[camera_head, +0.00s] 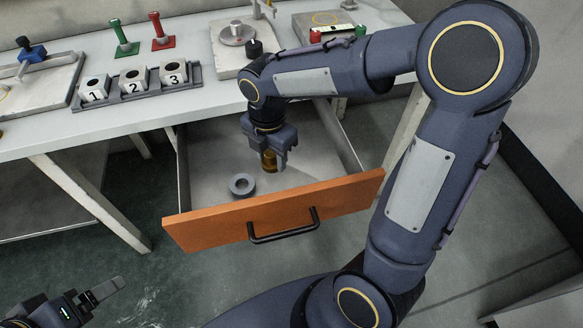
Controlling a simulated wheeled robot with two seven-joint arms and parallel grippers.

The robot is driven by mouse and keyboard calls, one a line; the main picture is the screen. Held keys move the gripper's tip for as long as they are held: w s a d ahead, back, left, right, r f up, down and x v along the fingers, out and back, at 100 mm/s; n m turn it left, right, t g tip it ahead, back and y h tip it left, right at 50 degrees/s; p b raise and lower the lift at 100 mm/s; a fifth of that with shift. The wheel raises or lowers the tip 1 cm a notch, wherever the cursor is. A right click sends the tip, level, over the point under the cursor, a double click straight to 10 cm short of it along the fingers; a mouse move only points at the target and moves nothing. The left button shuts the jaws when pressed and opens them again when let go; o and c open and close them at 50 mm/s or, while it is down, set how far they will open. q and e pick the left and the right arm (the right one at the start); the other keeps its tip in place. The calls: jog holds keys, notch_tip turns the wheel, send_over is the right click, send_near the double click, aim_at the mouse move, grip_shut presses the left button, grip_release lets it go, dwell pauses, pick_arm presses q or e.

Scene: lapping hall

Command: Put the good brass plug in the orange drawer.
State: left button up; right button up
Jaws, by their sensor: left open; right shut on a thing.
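The orange drawer (335,199) is pulled out below the bench, with a black handle on its front. My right gripper (269,165) reaches down into the drawer space and is shut on the brass plug (269,160). The plug is upright and partly hidden by the fingers; I cannot tell whether it touches the drawer floor. A grey ring (242,185) lies in the drawer, left of the plug. My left gripper (106,291) is open and empty, low at the bottom left, away from the drawer.
On the white bench (190,112) stand a rack of numbered blocks (133,81), a green stand (124,40), a red stand (160,34) and a plate with a round gauge piece (237,33). Floor left of the drawer is clear.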

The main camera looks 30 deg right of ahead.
jog(key=b, duration=0.2)
send_over(295, 176)
notch_tip(295, 176, down, 7)
jog(key=shift+a+r, duration=0.1)
jog(key=shift+r, duration=0.1)
jog(key=shift+f+b, duration=0.4)
jog(key=shift+f, duration=1.1)
jog(key=shift+f, duration=0.2)
jog(key=o, duration=1.2)
jog(key=shift+o, duration=0.2)
jog(key=shift+r, duration=0.15)
